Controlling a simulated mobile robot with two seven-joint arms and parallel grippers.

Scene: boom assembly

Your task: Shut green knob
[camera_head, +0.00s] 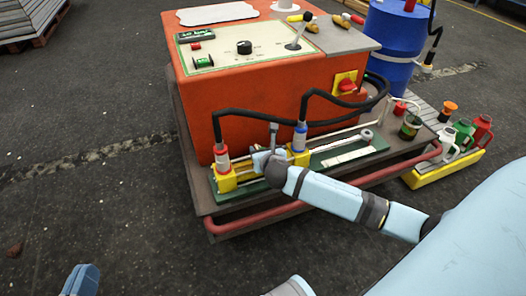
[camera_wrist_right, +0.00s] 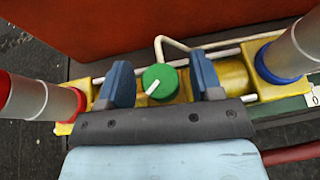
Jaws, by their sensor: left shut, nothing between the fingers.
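The green knob (camera_wrist_right: 160,81) sits on the yellow valve body (camera_wrist_right: 235,77) between two hose couplings in the right wrist view. Its white pointer line slants down to the left. My right gripper (camera_wrist_right: 161,64) is open, with one blue finger on each side of the knob and a small gap on both sides. In the head view my right gripper (camera_head: 267,152) is over the valve body, and it hides the knob there. My left gripper (camera_head: 80,280) is shut and empty at the bottom left, away from the machine.
A red-ringed coupling (camera_head: 223,161) and a blue-ringed coupling (camera_head: 299,138) stand on either side, with black hoses. The orange machine (camera_head: 245,95) rises behind. A red rail (camera_head: 265,216) runs along the cart's front.

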